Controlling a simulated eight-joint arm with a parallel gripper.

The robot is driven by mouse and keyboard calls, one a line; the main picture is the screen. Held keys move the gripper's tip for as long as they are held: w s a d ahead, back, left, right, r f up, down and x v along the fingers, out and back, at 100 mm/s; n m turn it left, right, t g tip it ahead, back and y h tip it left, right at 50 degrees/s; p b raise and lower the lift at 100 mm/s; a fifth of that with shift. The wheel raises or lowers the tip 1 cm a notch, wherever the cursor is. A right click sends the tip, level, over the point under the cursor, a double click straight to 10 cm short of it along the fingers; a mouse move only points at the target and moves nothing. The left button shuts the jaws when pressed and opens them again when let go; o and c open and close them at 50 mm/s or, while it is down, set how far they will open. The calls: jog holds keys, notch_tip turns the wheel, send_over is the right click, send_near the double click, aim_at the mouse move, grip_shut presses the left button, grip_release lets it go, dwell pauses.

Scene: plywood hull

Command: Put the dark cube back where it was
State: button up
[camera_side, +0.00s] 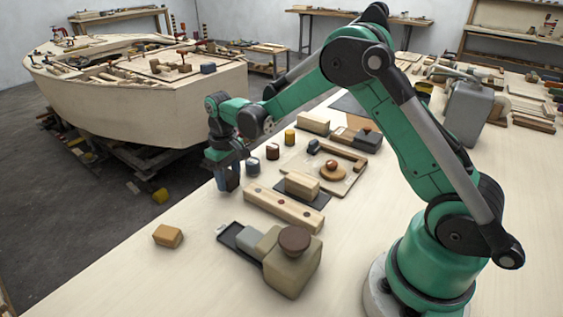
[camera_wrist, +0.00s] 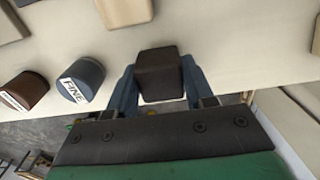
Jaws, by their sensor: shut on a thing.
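The dark cube (camera_wrist: 160,75) is dark brown, nearly black. In the wrist view it sits between the two blue fingers of my gripper (camera_wrist: 160,88), which is shut on it. In the side view my gripper (camera_side: 228,180) points down near the far left edge of the pale workbench, left of the small round pots; I cannot clearly make out the cube there. The wrist view shows bench surface beyond the cube and the bench edge close by it. The exact gap between cube and bench is hard to tell.
A blue-grey pot labelled FINE (camera_wrist: 82,78) and a brown pot (camera_wrist: 25,90) stand close left of the cube. A drilled wooden bar (camera_side: 283,207), a dark tray (camera_side: 230,236), an olive block with a brown knob (camera_side: 292,268) and an orange-tan block (camera_side: 168,236) lie nearer. Bare bench surrounds the orange-tan block.

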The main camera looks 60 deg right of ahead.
aim_at(229, 174)
jog(key=shift+f, duration=0.4)
jog(key=shift+f, duration=0.1)
jog(key=o, duration=1.1)
notch_tip(229, 174, up, 12)
jog(key=s+a+t, duration=0.1)
jog(key=s+t, duration=0.2)
jog(key=s, duration=0.4)
jog(key=s+a+r+t, duration=0.1)
jog(key=s+a+t, duration=0.1)
jog(key=s+t, duration=0.2)
jog(key=shift+s+a, duration=0.25)
jog(key=shift+s, duration=1.6)
